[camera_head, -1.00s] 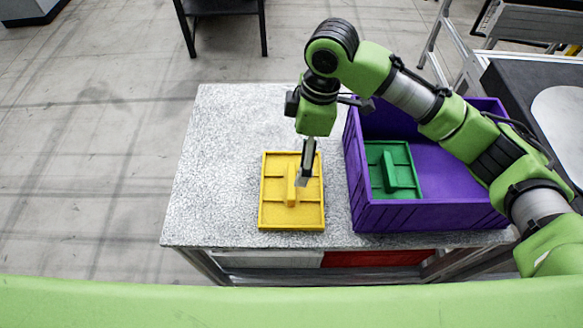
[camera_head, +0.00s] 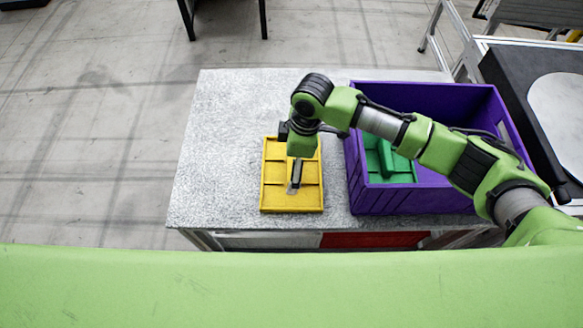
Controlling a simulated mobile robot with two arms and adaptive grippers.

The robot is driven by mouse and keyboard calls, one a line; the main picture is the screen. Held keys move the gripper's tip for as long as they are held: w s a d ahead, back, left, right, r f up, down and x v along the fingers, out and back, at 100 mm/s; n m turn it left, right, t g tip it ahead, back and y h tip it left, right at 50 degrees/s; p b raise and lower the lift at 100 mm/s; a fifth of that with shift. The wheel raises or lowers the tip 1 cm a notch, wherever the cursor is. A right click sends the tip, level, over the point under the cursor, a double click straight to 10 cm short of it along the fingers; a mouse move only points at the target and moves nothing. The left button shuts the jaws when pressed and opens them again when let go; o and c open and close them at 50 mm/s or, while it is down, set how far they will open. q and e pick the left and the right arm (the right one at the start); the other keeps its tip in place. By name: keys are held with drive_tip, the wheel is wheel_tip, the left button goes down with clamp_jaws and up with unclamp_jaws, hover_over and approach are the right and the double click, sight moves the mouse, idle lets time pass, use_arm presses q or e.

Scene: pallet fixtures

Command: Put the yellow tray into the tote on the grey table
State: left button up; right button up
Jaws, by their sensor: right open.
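The yellow tray (camera_head: 308,199) lies flat on the grey table (camera_head: 225,150), left of the tote. It has raised rims, inner ribs and an upright grip in its middle, which my gripper now mostly hides. The purple tote (camera_head: 420,201) stands on the right part of the table. My right gripper (camera_head: 294,189) points down over the middle of the yellow tray, with its fingers at the tray's grip. It is open; whether the fingers touch the grip I cannot tell. My left gripper is not in view.
A green tray (camera_head: 400,178) lies inside the tote at its left side; my right arm passes over the tote and hides part of its inside. The table's left part is clear. A black surface with a white disc (camera_head: 563,115) stands at the right.

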drive_tip(key=shift+a+f, duration=0.1)
drive_tip(key=shift+f, duration=0.5)
drive_tip(key=c, duration=1.4)
drive_tip(key=shift+r, duration=0.1)
